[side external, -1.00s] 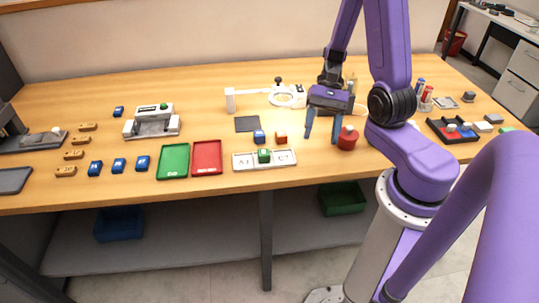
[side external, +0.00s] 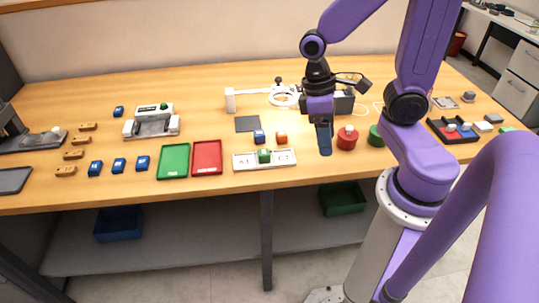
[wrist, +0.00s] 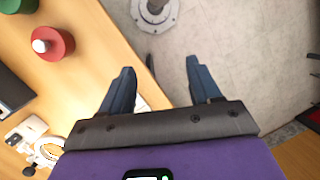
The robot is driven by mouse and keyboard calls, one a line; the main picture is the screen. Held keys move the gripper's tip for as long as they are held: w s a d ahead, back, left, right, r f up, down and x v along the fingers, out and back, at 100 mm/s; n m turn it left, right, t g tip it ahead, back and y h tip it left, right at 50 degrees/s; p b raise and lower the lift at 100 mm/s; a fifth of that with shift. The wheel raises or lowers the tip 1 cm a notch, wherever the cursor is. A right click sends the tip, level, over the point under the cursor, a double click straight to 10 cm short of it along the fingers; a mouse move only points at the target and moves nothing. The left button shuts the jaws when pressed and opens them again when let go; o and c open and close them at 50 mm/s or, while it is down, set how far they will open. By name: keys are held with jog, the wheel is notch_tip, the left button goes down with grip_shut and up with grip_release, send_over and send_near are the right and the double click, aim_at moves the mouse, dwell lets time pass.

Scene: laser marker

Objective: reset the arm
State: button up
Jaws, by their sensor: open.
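My gripper (side external: 325,140) hangs above the front part of the table, to the right of the white labelled tray and just left of the red round pot (side external: 347,138). In the side view its fingers overlap each other, pointing down. In the wrist view my gripper (wrist: 160,85) shows both blue fingers wide apart with nothing between them. Beyond the fingers are the table edge and the grey floor. My gripper touches nothing that I can see.
The white tray (side external: 241,162) holds a green-topped block. A green tray (side external: 173,162) and a red tray (side external: 207,158) lie to its left. A green pot (side external: 376,136) stands right of the red one. A black tray (side external: 462,138) lies at the right. Bare wood (side external: 215,185) runs along the front.

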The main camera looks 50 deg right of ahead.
jog(key=s+a+r+n+t, duration=0.3)
jog(key=s+a+n, duration=0.1)
jog(key=n, duration=0.3)
jog(key=shift+s+a+r+n, duration=0.2)
jog(key=shift+s+r+n, duration=0.2)
jog(key=shift+s, duration=0.3)
